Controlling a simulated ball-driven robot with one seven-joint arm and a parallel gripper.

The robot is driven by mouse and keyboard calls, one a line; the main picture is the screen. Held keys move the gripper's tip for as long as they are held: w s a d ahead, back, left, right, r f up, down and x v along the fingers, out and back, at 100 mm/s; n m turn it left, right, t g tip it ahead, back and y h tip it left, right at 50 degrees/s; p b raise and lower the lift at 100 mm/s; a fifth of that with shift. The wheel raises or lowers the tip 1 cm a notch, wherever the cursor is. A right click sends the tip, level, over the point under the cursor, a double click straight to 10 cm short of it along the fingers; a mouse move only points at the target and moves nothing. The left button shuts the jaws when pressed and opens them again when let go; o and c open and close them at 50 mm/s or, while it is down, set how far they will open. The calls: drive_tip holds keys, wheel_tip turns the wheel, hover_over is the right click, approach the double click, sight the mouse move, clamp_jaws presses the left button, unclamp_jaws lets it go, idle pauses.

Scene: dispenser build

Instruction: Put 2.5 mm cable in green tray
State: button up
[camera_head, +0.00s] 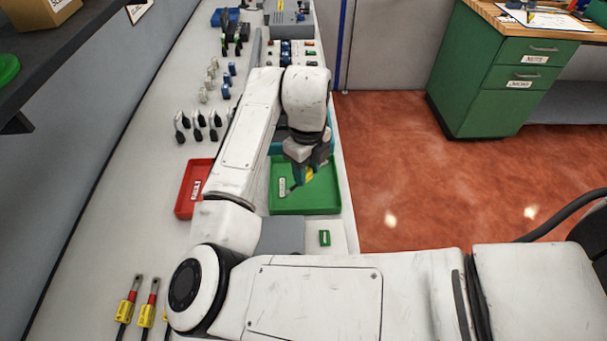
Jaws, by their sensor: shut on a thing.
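The green tray (325,203) lies on the bench near its right edge, partly hidden by my arm. My gripper (307,173) points down over the tray's far part and is shut on a small cable (311,174) with a yellow part showing. The cable is mostly hidden by the gripper, and its size label cannot be read. I cannot tell whether it touches the tray floor.
A red tray (188,203) lies left of my arm. Several black-and-white connectors (198,122) stand behind it. A small green block (324,238) sits on a pale pad in front of the green tray. Grey equipment (290,18) stands at the far end. A green cabinet (490,85) stands right.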

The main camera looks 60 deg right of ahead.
drive_tip(key=shift+w+d+f, duration=0.2)
drive_tip(key=shift+w+f, duration=0.35)
drive_tip(key=shift+f, duration=1.75)
drive_tip(key=shift+f, duration=0.25)
drive_tip(key=o, duration=1.1)
drive_tip(key=shift+o, duration=0.2)
drive_tip(key=shift+r, duration=0.1)
wheel_tip(320, 180, up, 12)
drive_tip(key=shift+r+b, duration=0.2)
drive_tip(key=shift+b, duration=0.2)
drive_tip(key=shift+f, duration=0.1)
